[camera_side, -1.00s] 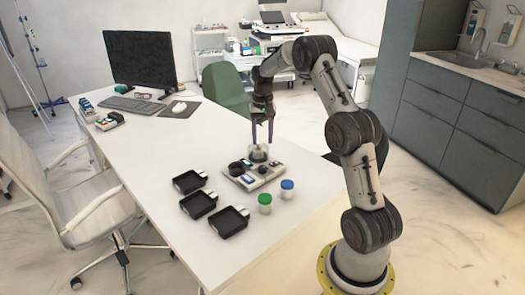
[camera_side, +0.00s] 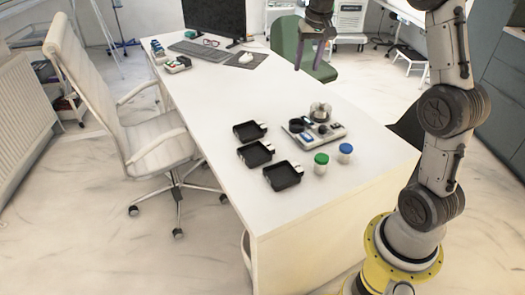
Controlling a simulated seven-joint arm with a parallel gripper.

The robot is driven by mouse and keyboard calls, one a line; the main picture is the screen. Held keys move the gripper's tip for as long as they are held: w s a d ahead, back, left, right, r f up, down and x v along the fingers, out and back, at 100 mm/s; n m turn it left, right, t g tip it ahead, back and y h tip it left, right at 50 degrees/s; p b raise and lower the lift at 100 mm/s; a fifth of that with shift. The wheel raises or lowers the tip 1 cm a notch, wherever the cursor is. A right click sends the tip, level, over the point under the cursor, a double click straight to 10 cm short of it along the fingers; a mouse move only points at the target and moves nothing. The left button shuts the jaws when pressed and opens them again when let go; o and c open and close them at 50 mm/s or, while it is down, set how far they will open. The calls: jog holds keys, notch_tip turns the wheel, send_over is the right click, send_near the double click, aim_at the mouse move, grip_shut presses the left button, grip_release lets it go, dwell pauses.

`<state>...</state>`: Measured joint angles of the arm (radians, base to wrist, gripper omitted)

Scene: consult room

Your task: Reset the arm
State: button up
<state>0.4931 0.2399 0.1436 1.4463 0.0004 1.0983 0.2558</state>
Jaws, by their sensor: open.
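My gripper (camera_side: 309,54) hangs at the top edge of the picture, with its two dark fingers spread and nothing between them. It is above and apart from the things on the white table (camera_side: 225,110). A clear jar (camera_side: 320,112) stands at the back of a pale device (camera_side: 314,132) with dark round parts. A green-capped jar (camera_side: 321,163) and a blue-capped jar (camera_side: 345,152) stand upright in front of the device. The upper part of my arm is cut off by the picture's top edge.
Three black trays, at the back (camera_side: 250,131), middle (camera_side: 256,153) and front (camera_side: 283,175), lie left of the device. A monitor (camera_side: 215,16), keyboard (camera_side: 200,48) and mouse (camera_side: 246,58) are at the far end. A white chair (camera_side: 155,145) and green chair (camera_side: 290,40) flank the table.

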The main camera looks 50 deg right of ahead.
jog(key=s+a+r+n+t, duration=0.1)
jog(key=s+a+r+n, duration=0.1)
jog(key=s+a+r, duration=0.5)
jog(key=s+a+r+n+t, duration=0.15)
jog(key=s+a, duration=0.35)
jog(key=a, duration=0.5)
jog(key=s+a+f+n+y, duration=0.1)
jog(key=s+a+f+n, duration=0.4)
jog(key=s+f, duration=0.4)
jog(key=s+t, duration=0.1)
jog(key=s, duration=0.3)
jog(key=shift+s+a, duration=0.2)
